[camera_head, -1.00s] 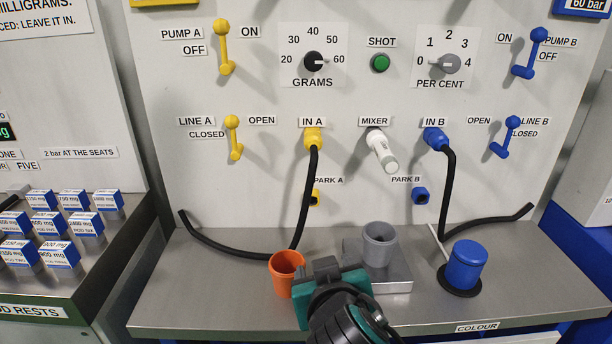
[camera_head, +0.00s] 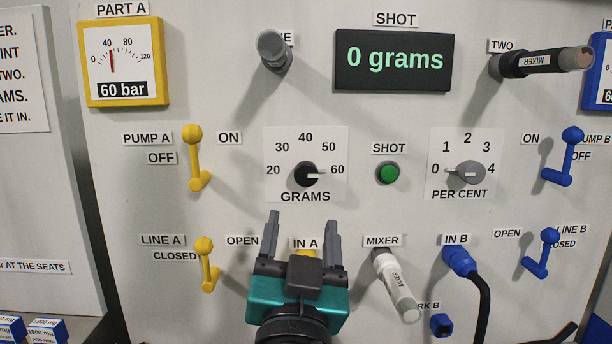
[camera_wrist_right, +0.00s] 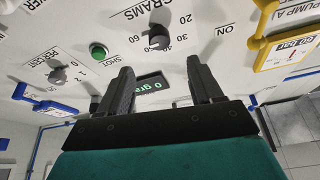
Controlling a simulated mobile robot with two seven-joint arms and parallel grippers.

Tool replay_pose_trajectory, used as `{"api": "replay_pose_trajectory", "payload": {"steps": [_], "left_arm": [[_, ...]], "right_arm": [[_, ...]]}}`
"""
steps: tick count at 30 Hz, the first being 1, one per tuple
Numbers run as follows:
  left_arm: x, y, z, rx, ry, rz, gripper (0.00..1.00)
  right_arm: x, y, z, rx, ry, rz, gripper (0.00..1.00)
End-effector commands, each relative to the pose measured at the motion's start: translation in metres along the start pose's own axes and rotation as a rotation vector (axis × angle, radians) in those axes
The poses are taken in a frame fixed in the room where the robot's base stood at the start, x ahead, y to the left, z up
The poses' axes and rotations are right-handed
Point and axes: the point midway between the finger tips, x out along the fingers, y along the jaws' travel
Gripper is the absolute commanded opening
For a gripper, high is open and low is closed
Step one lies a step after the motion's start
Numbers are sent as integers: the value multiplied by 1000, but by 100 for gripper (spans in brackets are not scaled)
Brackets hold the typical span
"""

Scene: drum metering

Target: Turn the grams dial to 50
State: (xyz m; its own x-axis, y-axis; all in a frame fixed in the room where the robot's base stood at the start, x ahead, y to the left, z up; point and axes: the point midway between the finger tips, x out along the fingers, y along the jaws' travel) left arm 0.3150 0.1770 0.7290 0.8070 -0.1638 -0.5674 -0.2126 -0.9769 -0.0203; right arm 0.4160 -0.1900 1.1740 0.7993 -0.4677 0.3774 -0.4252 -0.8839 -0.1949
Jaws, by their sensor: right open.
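The black grams dial (camera_head: 306,175) is on the white panel, and its white mark points right, at about 60. The scale around it reads 20 to 60. The dial also shows upside down in the right wrist view (camera_wrist_right: 158,38). My right gripper (camera_head: 302,222) is open and empty, below the dial with its two fingers pointing up toward it. In the right wrist view the fingers (camera_wrist_right: 160,68) are spread, with the dial beyond the gap between them. The fingers appear apart from the dial. My left gripper is not in view.
The green shot button (camera_head: 387,172) and grey per cent dial (camera_head: 469,173) are right of the grams dial. The yellow pump A lever (camera_head: 195,158) is left. The mixer tube (camera_head: 398,286) sticks out right of my gripper. The display (camera_head: 393,60) reads 0 grams.

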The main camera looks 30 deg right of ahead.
Motion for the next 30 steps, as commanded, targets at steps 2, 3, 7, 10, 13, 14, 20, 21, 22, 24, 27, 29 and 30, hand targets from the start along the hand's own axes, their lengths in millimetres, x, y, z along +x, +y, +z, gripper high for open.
{"api": "replay_pose_trajectory", "payload": {"steps": [2, 3, 7, 10, 13, 14, 20, 21, 22, 24, 27, 29, 30], "left_arm": [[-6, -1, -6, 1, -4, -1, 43], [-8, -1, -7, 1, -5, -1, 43], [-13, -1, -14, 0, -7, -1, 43], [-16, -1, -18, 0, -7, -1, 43], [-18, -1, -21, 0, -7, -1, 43], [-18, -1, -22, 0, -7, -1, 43], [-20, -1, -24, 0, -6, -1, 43], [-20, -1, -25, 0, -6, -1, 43], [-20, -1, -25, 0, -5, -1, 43], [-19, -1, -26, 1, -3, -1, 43], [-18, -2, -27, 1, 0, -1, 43], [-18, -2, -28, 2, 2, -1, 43], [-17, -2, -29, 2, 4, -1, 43]], "right_arm": [[19, 0, -5, -5, 7, 3, 65], [28, 0, -5, -5, 6, 2, 65], [56, 0, -5, -5, 5, 2, 65], [75, 0, -4, -5, 4, 3, 65], [90, 1, -3, -3, 2, 3, 65], [93, 0, -2, -3, 1, 3, 65], [106, 1, -1, -1, -1, 1, 65], [107, 1, 0, -1, -1, 1, 65], [108, 1, 0, -1, -1, 1, 65], [108, 1, 0, 0, -2, 1, 65], [108, 1, 0, 0, -2, 1, 65], [108, 1, 0, 0, -2, 1, 64], [108, 1, 0, 0, -2, 1, 60]]}}
